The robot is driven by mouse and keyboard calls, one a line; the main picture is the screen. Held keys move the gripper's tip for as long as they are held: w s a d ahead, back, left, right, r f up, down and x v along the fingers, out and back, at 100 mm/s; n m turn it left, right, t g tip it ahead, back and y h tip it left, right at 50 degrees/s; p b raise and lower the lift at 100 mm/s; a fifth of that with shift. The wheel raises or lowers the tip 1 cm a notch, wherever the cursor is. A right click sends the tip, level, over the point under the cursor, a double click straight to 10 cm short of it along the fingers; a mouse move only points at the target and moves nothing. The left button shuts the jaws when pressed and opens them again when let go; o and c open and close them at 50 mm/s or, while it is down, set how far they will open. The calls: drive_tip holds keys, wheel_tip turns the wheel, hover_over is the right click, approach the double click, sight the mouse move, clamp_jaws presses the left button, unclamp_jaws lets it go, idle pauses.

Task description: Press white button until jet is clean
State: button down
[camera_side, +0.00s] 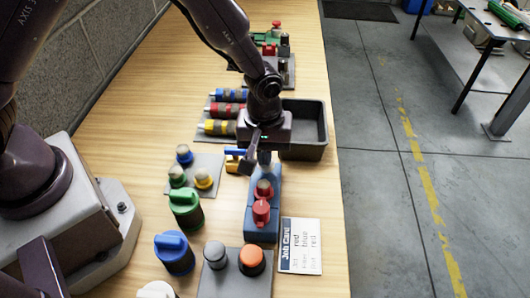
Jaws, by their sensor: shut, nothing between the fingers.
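A grey box (232,286) at the bottom centre carries a pale grey-white round button (215,254) on the left and an orange button (251,259) on the right. My gripper (251,165) is shut and empty. It points down well beyond this box, near the far end of a blue block (262,227) with red parts on top, and is apart from the white button. I cannot tell which part is the jet or how clean it is. A small blue and yellow piece (234,156) shows beside my fingers.
A job card (300,246) lies right of the blue block. Green (186,209), blue (174,252) and white (156,290) knobbed containers stand left. Behind are coloured rollers (226,110), a dark grey bin (318,151), and a plate with blue, green and yellow knobs (203,161).

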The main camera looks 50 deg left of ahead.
drive_tip(key=shift+f, duration=0.25)
drive_tip(key=shift+f, duration=0.85)
wheel_tip(320, 180, up, 14)
drive_tip(key=shift+r, duration=0.15)
idle(1.2)
drive_tip(key=shift+w+d+r, duration=0.15)
drive_tip(key=shift+w+r, duration=0.1)
drive_tip(key=shift+r, duration=0.55)
